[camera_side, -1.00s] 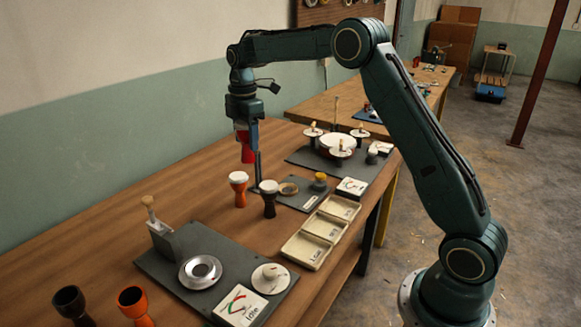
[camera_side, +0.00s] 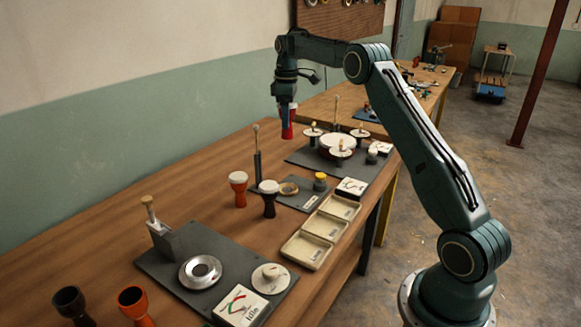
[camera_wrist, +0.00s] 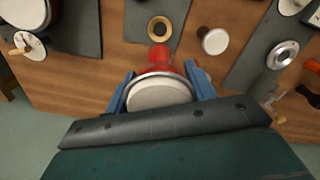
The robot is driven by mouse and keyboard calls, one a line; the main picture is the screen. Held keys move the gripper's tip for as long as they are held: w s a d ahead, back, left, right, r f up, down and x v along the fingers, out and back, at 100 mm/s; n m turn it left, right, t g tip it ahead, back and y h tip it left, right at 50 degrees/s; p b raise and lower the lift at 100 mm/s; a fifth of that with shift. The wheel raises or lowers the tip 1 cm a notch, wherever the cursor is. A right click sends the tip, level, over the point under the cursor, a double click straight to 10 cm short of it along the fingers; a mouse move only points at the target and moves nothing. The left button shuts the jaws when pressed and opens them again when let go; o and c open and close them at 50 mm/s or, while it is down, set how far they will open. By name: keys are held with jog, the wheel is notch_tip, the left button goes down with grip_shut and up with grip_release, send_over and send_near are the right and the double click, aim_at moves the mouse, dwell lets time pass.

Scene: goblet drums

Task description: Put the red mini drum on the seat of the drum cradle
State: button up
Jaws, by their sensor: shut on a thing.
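My gripper (camera_side: 288,107) is shut on the red mini drum (camera_side: 289,126) and holds it roughly upright above the table, near the far board. In the wrist view the drum's pale round head (camera_wrist: 160,96) is closest to the camera, between the blue fingers of my gripper (camera_wrist: 158,78), with its narrower red body beyond. The ring is empty and also shows in the wrist view (camera_wrist: 159,20). I cannot tell the cradle for certain.
An orange goblet drum (camera_side: 239,190) and a black one (camera_side: 269,200) stand beside the middle board. A sectioned tray (camera_side: 304,252) is at the table's front edge. The far board (camera_side: 303,158) carries a white disc and several posts; the near board (camera_side: 160,268) holds a silver dish.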

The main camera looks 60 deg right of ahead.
aim_at(287, 138)
notch_tip(287, 138, down, 20)
jog(key=shift+r, duration=0.2)
dwell(0.8)
jog(key=shift+f, duration=0.1)
jog(key=o, duration=1)
jog(key=shift+r, duration=6.15)
